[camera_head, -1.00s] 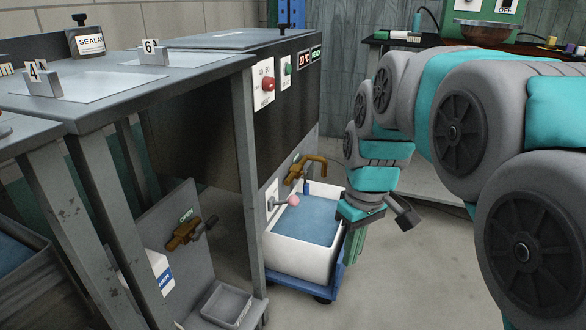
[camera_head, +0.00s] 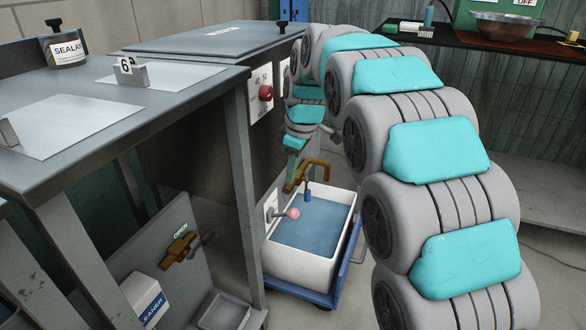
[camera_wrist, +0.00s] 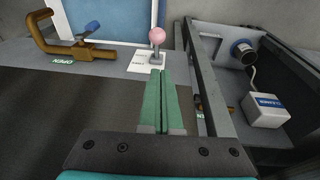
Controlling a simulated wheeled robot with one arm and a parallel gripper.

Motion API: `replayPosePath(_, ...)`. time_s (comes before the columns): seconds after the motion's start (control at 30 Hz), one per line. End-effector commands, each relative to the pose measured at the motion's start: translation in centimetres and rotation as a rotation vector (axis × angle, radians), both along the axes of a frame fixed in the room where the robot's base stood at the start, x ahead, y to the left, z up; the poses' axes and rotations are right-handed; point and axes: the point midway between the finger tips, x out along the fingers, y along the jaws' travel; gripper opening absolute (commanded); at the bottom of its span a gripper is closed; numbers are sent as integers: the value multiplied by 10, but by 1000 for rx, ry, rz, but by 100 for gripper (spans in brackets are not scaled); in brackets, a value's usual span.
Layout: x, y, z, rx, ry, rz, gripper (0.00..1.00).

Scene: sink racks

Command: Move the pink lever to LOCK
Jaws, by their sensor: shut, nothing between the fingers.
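The pink lever (camera_head: 292,213) is a pink ball on a short metal stem, mounted on a white plate on the front panel just above the blue-filled basin. In the wrist view the pink ball (camera_wrist: 156,35) stands just beyond my fingertips, with its stem on a white label whose text I cannot read. My gripper (camera_wrist: 161,72) has two green fingers pressed together with nothing between them. In the head view my gripper (camera_head: 288,172) points down near the panel, above and beside the brass tap; its fingertips are partly hidden. I see no contact with the lever.
A brass tap (camera_head: 306,177) stands right beside the lever, over the white basin (camera_head: 300,266) on a blue cart. A table leg (camera_head: 243,195) is at the left. A second tap marked OPEN (camera_head: 178,247) and a cleaner box (camera_head: 144,298) are lower left. Floor at right is open.

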Motion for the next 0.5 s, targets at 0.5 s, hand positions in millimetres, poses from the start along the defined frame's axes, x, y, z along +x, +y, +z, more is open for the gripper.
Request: replayPosePath(0.5,11,2,-89,-1,1,-2,0)
